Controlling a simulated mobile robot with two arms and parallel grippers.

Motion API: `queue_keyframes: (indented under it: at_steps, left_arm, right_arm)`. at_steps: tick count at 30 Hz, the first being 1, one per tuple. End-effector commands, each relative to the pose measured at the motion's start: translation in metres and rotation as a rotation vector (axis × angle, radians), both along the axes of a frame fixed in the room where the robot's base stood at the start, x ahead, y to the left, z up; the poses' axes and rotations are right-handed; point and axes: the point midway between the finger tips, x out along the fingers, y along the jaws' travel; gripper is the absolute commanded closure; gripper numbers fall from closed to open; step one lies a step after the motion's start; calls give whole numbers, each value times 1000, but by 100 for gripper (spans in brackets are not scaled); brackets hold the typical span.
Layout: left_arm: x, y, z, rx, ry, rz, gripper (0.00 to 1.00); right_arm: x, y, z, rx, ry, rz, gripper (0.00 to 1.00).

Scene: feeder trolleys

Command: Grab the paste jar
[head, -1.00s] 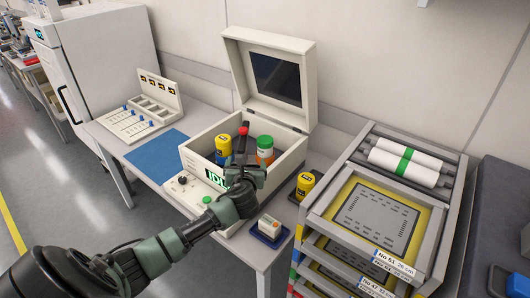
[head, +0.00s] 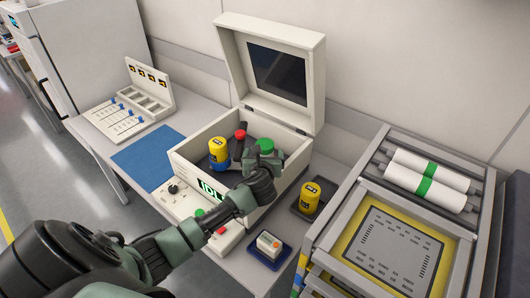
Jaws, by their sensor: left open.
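A white box with a raised lid (head: 272,70) stands open on the bench. Inside it are a jar with a green lid (head: 265,146), a yellow-topped jar (head: 218,148) with a blue base, and a dark item with a red cap (head: 240,134). Another yellow jar (head: 310,193) stands on a dark tray outside, to the right. Which one is the paste jar I cannot tell. My left gripper (head: 262,158) is open in the box opening, at the green-lidded jar, hiding most of its body. Whether it touches the jar is unclear. My right gripper is not in view.
The box's front panel (head: 176,189) has a display, a knob and buttons. A blue tray (head: 268,250) with a small white block lies in front. A rack (head: 325,240) with rollers stands right. A blue mat (head: 148,157) lies left.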

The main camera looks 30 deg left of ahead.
Motion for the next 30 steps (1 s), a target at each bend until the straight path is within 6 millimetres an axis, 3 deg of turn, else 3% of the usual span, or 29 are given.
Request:
queue_keyframes:
  at_steps: [7, 18, 27, 30]
  left_arm:
    - [17, 10, -8, -1, -1, 2, 12]
    - [51, 30, -28, -1, -1, 2, 12]
    - [54, 31, -30, -1, -1, -1, 12]
    - [54, 32, -30, -1, -1, -1, 40]
  right_arm:
    - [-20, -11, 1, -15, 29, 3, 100]
    - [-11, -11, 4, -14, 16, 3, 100]
    - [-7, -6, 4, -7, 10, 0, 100]
    - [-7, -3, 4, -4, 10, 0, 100]
